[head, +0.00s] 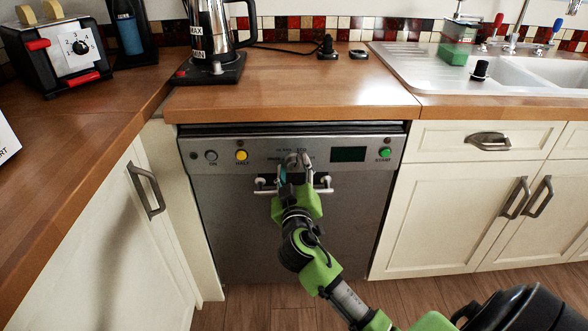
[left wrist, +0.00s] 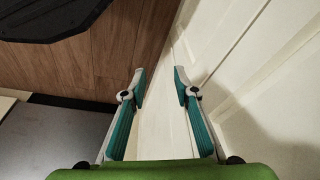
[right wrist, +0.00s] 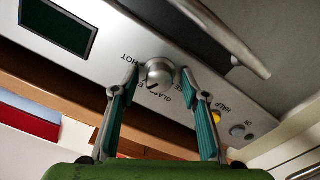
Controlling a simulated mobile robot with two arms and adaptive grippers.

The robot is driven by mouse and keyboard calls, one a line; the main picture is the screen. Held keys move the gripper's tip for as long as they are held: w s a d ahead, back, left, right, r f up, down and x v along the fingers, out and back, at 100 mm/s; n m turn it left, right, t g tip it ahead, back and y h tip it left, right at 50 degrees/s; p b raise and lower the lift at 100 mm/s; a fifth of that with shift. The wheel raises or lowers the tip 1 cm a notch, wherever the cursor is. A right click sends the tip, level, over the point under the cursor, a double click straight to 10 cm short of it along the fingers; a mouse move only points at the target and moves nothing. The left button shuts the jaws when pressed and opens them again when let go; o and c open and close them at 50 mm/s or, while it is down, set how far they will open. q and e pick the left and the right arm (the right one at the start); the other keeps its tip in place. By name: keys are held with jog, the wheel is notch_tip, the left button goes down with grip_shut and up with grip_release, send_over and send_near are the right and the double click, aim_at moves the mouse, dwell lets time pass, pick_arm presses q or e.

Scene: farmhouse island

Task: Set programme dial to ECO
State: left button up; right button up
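The programme dial (right wrist: 160,72) is a round silver knob on the dishwasher's control panel (head: 225,156). In the right wrist view it sits between the fingertips of my right gripper (right wrist: 159,82), with a finger on each side. The fingers look apart with a narrow gap, and I cannot tell whether either touches the knob. A dark mark shows on the knob. HOT and GLASS labels are readable around it; the ECO label is small in the head view. My right gripper (head: 296,172) partly covers the dial there. My left gripper (left wrist: 160,82) is open and empty beside cream cabinet fronts.
A yellow HALF button (head: 241,156), an ON button (head: 211,156), a dark display (head: 348,154) and a green START button (head: 384,153) share the panel. The dishwasher's bar handle (right wrist: 226,38) runs close to my right gripper. The wooden worktop (head: 290,95) overhangs the panel.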

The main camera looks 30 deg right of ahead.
jog(key=v, duration=1.2)
jog(key=shift+d, duration=0.1)
